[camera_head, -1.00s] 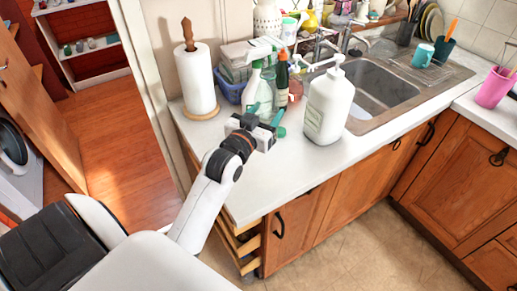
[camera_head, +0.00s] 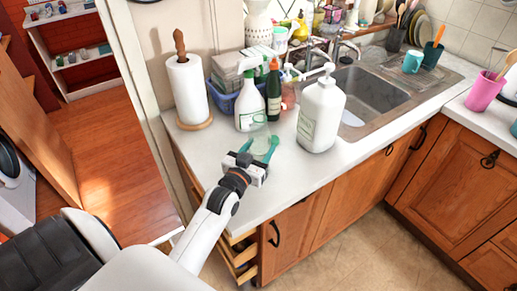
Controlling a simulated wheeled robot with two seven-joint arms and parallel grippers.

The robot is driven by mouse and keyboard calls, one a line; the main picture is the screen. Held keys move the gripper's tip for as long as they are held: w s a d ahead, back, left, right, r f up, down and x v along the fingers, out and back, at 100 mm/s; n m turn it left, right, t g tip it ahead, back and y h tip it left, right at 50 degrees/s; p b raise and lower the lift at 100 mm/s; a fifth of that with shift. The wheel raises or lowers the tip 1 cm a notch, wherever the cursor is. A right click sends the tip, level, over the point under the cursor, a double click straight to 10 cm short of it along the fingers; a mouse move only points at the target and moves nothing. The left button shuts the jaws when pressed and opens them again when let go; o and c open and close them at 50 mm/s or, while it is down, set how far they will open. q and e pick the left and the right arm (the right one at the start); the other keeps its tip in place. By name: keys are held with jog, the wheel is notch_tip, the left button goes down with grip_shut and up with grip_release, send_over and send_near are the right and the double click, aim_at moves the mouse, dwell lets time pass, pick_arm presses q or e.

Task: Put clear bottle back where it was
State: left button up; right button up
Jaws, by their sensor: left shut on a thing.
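My left gripper (camera_head: 262,152) is over the white counter (camera_head: 215,148), its teal fingers pointing away from me. It is shut on a see-through object, which looks like the clear bottle (camera_head: 260,133); its outline is faint and its base is hard to make out. I cannot tell whether it touches the counter. A white spray bottle (camera_head: 249,108) stands just behind it, and a dark green bottle (camera_head: 273,92) stands beside that. My right gripper is not in view.
A large white pump bottle (camera_head: 321,115) stands close to the right of my gripper. A paper towel roll (camera_head: 187,90) stands at the left. A blue basket (camera_head: 226,101) and the sink (camera_head: 376,92) lie farther back. The counter's front left is clear.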

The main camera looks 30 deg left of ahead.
pick_arm(q)
jog(key=o, duration=1.1)
jog(key=shift+f, duration=0.15)
jog(key=s, duration=0.3)
jog(key=s+d+b, duration=0.1)
jog(key=s, duration=0.3)
jog(key=s+b, duration=0.1)
jog(key=s, duration=0.3)
jog(key=shift+d, duration=0.25)
jog(key=shift+s+r, duration=0.2)
jog(key=shift+s, duration=0.3)
jog(key=shift+d+f, duration=0.1)
